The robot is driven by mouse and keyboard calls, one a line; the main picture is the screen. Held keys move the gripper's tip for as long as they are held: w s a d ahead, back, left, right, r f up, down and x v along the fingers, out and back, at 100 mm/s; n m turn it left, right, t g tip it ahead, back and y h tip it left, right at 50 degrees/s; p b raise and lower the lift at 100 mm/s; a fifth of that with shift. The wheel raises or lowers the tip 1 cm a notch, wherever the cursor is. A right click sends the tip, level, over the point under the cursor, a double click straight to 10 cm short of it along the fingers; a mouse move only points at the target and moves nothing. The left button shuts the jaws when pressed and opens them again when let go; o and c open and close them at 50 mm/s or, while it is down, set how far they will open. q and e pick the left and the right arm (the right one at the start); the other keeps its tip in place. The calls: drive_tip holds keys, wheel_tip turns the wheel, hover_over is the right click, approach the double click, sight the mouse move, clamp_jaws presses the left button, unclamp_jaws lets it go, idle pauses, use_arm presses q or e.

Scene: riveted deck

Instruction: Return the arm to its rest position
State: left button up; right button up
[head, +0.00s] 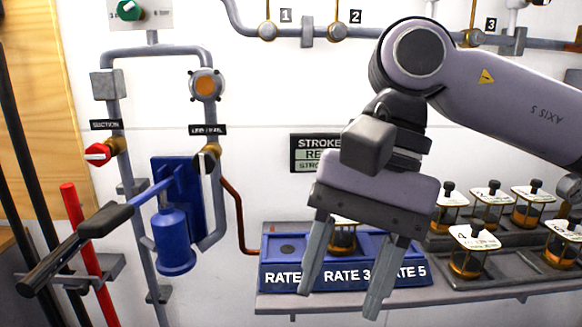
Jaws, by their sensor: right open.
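My right arm comes in from the right, and my right gripper (340,304) hangs downward with its two fingers spread apart. It is open with nothing held between the fingers. It is in front of the blue rack (346,279) marked "RATE 3" and "RATE 5", and its fingers cover part of the labels. An amber jar (342,238) stands in the rack's middle slot, seen between the fingers, partly hidden by the gripper. The rack's left slot is empty; the right slot is largely hidden. My left gripper is not in view.
Several amber jars (469,262) stand on dark trays to the right on the shelf (500,296). A blue hand pump (174,240) with a lever, pipes and valves (98,154) fill the left. A display (315,154) is on the wall behind the gripper. Pipes run along the top.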

drive_tip(key=s+a+r+m+g+y+p, duration=0.2)
drive_tip(key=s+a+m+g+y, duration=0.4)
drive_tip(key=a+y, duration=0.35)
drive_tip(key=w+d+r+m+t+y+p, duration=0.1)
drive_tip(key=w+m+t+y+p, duration=0.1)
drive_tip(key=w+m+t+y, duration=1)
drive_tip(key=w+d+f+m+t+h+p, duration=0.15)
drive_tip(key=d+f+m+t+h, duration=0.3)
drive_tip(key=m, duration=0.75)
drive_tip(key=w+d+f+m+t+h, duration=0.2)
drive_tip(key=d+f+m+t+h, duration=0.3)
drive_tip(key=m, duration=0.6)
drive_tip(key=w+d+f+m+t+h+p, duration=0.1)
drive_tip(key=w+f+m+t+h, duration=0.15)
drive_tip(key=f+m+t, duration=0.7)
drive_tip(key=s+d+f+m+g+h, duration=0.3)
drive_tip(key=s+d+f+m+g, duration=0.1)
drive_tip(key=f, duration=0.3)
drive_tip(key=s+d+f+m+g+h+p, duration=0.1)
drive_tip(key=s+d+f+m+g+h, duration=0.3)
drive_tip(key=s+d+f+m, duration=0.1)
drive_tip(key=s+d+f+m+g+h, duration=0.3)
drive_tip(key=s+f+m, duration=0.4)
drive_tip(key=f, duration=0.3)
drive_tip(key=shift+s+d+f+g, duration=0.2)
drive_tip(key=shift+s+d+g, duration=0.2)
drive_tip(key=shift+s+d, duration=0.35)
